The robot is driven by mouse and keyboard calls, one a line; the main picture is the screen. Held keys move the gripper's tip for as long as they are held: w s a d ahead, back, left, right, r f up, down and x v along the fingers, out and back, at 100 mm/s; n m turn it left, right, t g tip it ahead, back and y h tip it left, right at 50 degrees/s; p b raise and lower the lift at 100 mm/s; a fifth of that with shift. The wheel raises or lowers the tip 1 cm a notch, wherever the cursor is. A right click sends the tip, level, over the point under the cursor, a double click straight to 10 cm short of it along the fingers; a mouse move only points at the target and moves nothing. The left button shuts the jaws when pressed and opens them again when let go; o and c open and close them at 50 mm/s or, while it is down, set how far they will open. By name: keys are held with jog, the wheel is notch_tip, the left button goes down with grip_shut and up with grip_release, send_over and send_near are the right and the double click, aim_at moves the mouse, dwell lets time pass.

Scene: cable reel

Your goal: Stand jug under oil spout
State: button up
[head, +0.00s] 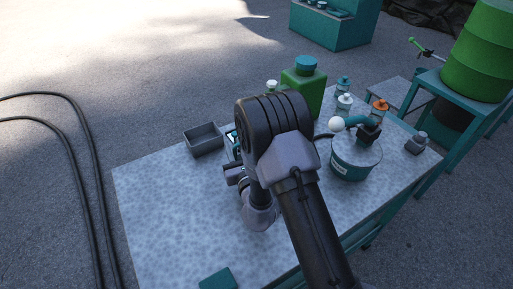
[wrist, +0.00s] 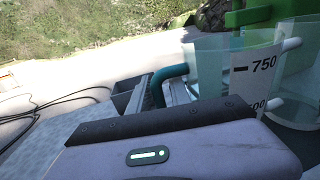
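A clear jug (wrist: 255,75) with 750 and 500 marks fills the right of the wrist view. Its teal handle (wrist: 165,78) curves down between the grey fingers of my gripper (wrist: 162,93). Whether the fingers press on the handle or only stand around it, I cannot tell. In the head view my arm covers the gripper and most or all of the jug. A green drum (head: 482,55) with a green tap (head: 420,48) lies on a stand at the upper right. A teal can (head: 356,160) with a white-knobbed pump also stands on the table.
The speckled table (head: 165,215) holds a grey tray (head: 204,139), a green canister (head: 304,90) and several small bottles. A teal block (head: 218,279) sits near the front edge. A low grey stand (head: 400,95) is below the tap. The table's left part is mostly bare.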

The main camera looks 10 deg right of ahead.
jog(key=shift+s, duration=0.2)
jog(key=c, duration=0.3)
jog(key=shift+w, duration=0.1)
grip_shut()
dwell(0.7)
